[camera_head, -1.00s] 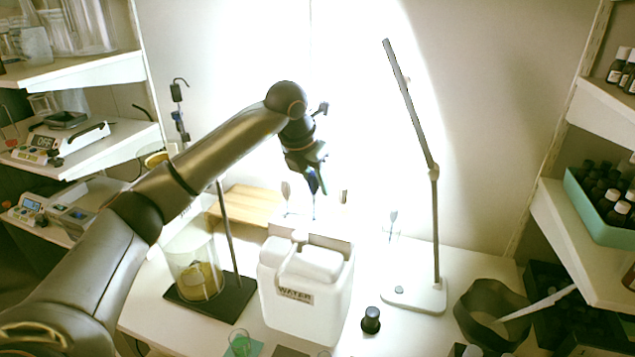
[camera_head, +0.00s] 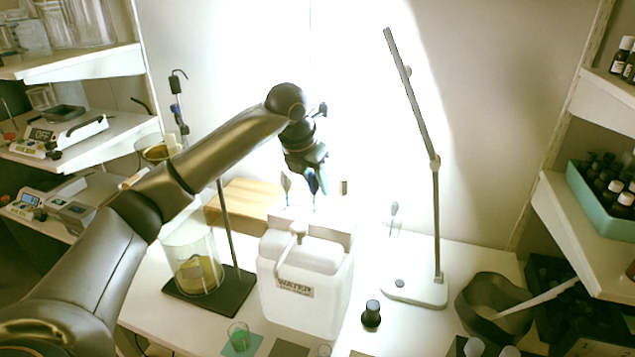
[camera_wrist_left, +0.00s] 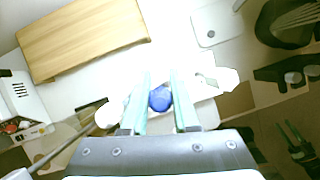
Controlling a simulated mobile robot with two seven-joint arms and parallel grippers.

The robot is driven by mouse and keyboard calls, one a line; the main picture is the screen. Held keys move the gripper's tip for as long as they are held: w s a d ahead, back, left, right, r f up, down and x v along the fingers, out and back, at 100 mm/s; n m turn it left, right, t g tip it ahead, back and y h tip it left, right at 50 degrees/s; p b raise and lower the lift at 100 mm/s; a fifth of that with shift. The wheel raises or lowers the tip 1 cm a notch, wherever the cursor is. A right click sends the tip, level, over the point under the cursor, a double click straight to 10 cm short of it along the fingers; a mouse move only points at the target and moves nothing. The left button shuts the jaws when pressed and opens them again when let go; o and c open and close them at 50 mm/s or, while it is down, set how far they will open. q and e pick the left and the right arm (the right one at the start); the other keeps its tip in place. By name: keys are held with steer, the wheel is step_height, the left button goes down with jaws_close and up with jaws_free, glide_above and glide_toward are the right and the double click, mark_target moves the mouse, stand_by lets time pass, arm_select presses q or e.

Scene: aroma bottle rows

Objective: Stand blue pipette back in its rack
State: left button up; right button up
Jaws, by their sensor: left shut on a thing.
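My left gripper (camera_head: 314,172) hangs over the back of the bench, behind the white water jug. It is shut on the blue pipette (camera_head: 313,187), which points down. In the left wrist view the pipette's round blue bulb (camera_wrist_left: 160,98) sits between the two fingers of the left gripper (camera_wrist_left: 160,80). A pale panel (camera_head: 332,231) just behind the jug, below the gripper, looks like the rack; the jug hides much of it. Glare washes out the pipette's lower end, so I cannot tell whether it is in the rack. My right gripper is out of view.
The water jug (camera_head: 305,295) stands in front of the gripper. A lamp (camera_head: 437,240) rises to the right, and a stand with a beaker (camera_head: 192,265) is to the left. A wooden board (camera_head: 245,200) lies behind. A dark bottle (camera_head: 371,315) stands near the front.

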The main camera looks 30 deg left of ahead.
mark_target(312, 174)
arm_select(q)
steer(key=o, duration=0.8)
steer(key=shift+c, duration=0.2)
steer(key=shift+r, duration=0.1)
steer(key=shift+p+v, duration=1.45)
steer(key=shift+v, duration=1)
step_height(312, 174, up, 3)
steer(key=shift+f+p, duration=0.2)
steer(key=shift+p, duration=0.9)
steer(key=shift+r+p, duration=0.45)
steer(key=shift+r, duration=0.75)
steer(key=shift+s+f, duration=0.1)
